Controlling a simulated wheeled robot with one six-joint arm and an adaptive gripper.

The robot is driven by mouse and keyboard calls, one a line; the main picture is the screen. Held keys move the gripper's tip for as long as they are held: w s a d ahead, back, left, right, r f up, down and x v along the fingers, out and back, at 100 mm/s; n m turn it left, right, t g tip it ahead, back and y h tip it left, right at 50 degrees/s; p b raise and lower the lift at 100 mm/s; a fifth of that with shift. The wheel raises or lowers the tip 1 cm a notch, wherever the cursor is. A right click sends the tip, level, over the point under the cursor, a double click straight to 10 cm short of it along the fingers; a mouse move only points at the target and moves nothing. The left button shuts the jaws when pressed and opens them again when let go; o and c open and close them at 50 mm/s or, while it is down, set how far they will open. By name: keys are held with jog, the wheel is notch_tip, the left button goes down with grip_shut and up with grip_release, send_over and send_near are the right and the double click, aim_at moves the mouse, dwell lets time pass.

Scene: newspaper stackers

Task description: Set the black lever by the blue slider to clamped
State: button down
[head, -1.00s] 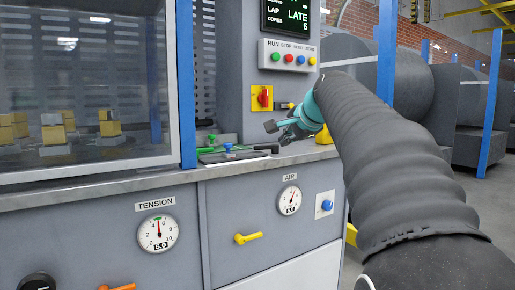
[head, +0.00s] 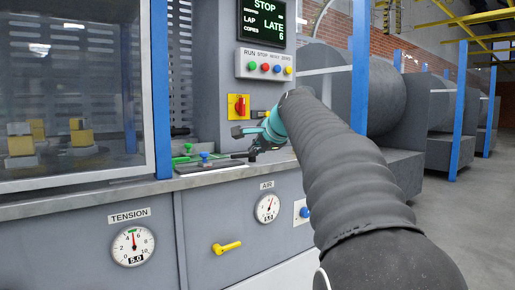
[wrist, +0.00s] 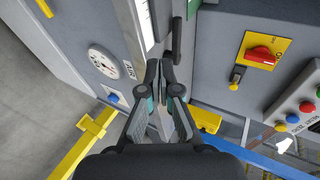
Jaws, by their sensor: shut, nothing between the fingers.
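The blue slider (head: 204,156) stands on a dark plate on the ledge, below the machine's grey column. The black lever (head: 238,156) lies low beside it, pointing right. My gripper (head: 252,152) is at the lever's right end, fingers close to it; I cannot tell whether they touch. In the wrist view my gripper (wrist: 160,66) is shut and empty, with a dark bar, probably the black lever (wrist: 177,38), just beyond the fingertips. The lever's exact setting cannot be read.
A red and yellow switch (head: 239,106) and a button panel (head: 265,66) are on the column close above. A glass-fronted case (head: 75,100) stands left. The yellow handle (head: 227,248) and AIR gauge (head: 267,208) are on the front panel below. Open floor lies right.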

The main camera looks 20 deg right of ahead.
send_near(239, 157)
jog(key=x, duration=0.5)
jog(key=shift+f, duration=0.55)
jog(key=shift+w, duration=0.7)
jog(key=shift+a+p, duration=0.3)
jog(key=shift+p, duration=0.15)
jog(key=shift+w+d+m+h, duration=0.1)
jog(key=shift+d+m+h, duration=0.05)
jog(key=shift+m+h, duration=0.15)
